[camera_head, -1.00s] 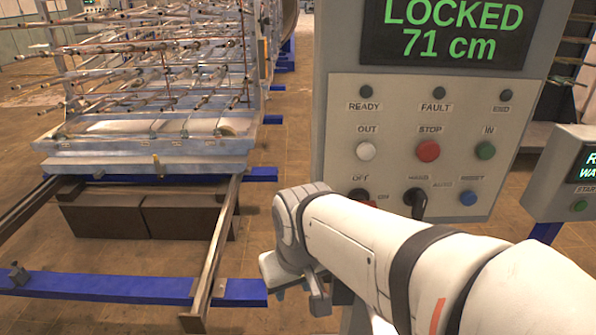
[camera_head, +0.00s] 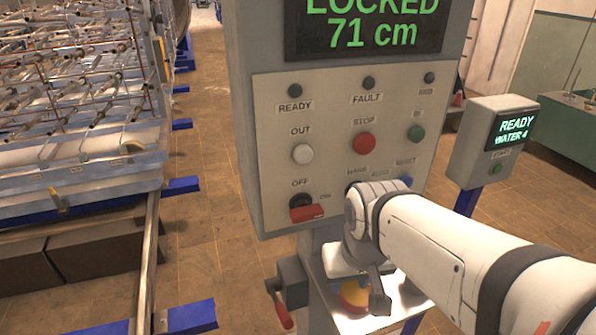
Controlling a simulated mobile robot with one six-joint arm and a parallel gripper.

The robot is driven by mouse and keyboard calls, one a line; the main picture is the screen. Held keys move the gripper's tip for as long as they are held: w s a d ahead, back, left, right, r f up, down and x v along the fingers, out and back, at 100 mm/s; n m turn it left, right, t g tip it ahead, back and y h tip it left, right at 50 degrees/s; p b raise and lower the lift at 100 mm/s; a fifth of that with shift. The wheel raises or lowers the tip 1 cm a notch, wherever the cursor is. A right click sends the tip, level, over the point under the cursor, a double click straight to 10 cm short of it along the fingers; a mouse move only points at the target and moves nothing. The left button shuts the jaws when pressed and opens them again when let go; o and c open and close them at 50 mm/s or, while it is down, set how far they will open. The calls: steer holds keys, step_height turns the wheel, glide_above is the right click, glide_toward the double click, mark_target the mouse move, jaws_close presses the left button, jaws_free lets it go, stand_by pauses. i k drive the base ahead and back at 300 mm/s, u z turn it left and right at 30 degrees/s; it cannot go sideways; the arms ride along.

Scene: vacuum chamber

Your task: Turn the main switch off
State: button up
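A control panel (camera_head: 262,160) stands in the middle. At its lower left is a rotary switch with a red handle (camera_head: 308,213), between the labels OFF above and ON to its right. A grey box (camera_head: 292,280) with a red-tipped lever (camera_head: 282,310) is mounted below the panel; the lever hangs down. I cannot tell from labels which one is the main switch. My gripper (camera_head: 362,285) is below and right of the rotary switch, apart from it. Its finger opening is unclear. My wrist covers the panel's lower middle.
A display (camera_head: 375,28) reads LOCKED 71 cm. Beneath it are white OUT (camera_head: 302,154), red STOP (camera_head: 363,143) and green (camera_head: 415,133) buttons. A red-and-yellow knob (camera_head: 353,295) is behind my gripper. A smaller box (camera_head: 490,150) reads READY WATER 4. Floor (camera_head: 215,235) is clear left of the panel.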

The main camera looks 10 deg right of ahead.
mark_target(302, 210)
steer(key=z, duration=0.15)
steer(key=k, duration=1.85)
steer(key=u, duration=0.85)
steer(key=i, duration=1)
steer(key=u, duration=0.1)
